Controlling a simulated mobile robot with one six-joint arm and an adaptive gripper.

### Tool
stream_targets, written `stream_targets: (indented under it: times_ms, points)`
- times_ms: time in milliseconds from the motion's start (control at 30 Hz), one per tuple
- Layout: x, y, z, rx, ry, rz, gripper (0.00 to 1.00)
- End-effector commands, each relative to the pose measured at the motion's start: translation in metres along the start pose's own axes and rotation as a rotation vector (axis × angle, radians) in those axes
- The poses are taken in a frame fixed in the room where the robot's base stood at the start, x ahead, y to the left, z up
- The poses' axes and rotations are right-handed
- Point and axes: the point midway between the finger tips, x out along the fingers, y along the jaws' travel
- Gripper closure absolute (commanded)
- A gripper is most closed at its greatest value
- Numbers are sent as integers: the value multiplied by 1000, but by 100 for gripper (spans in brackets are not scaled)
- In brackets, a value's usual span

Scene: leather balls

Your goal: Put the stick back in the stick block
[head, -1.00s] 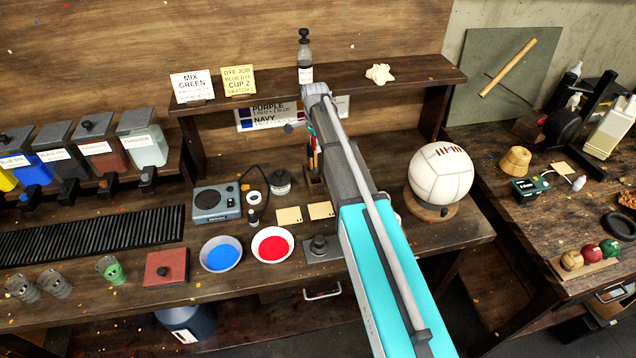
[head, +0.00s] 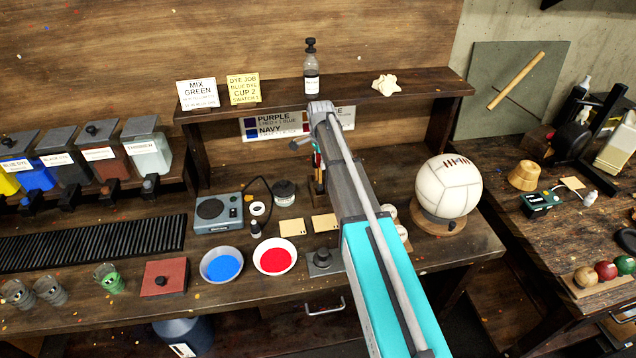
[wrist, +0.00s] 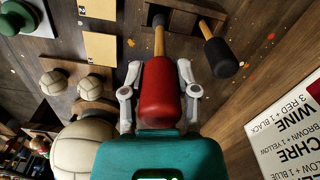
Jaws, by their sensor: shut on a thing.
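In the wrist view, my gripper (wrist: 160,74) is closed around a stick (wrist: 160,95) with a thick red end and a thin wooden shaft. The shaft points away from me toward the dark wooden stick block (wrist: 185,14) at the top. A second stick with a black end (wrist: 220,57) leans out of the block, right of the held one.
A white ball (head: 448,187) on a round stand is right of my arm. Bowls of blue (head: 222,265) and red dye (head: 275,256) stand at the front. A raised shelf (head: 420,86) with a dropper bottle (head: 311,70) crosses behind. A color chart (wrist: 290,120) is close on the right in the wrist view.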

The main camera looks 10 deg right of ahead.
Motion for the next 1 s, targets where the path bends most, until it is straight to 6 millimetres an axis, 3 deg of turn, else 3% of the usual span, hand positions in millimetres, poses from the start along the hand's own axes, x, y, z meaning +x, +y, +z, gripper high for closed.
stream_targets:
  times_ms: [33, 233, 767, 1000]
  points:
    - [11, 0, 0, 0, 0, 0, 100]
    - [26, 0, 0, 1, 0, 0, 100]
    - [29, 0, -1, 2, 0, 0, 100]
    - [41, 0, -2, 2, 0, 0, 100]
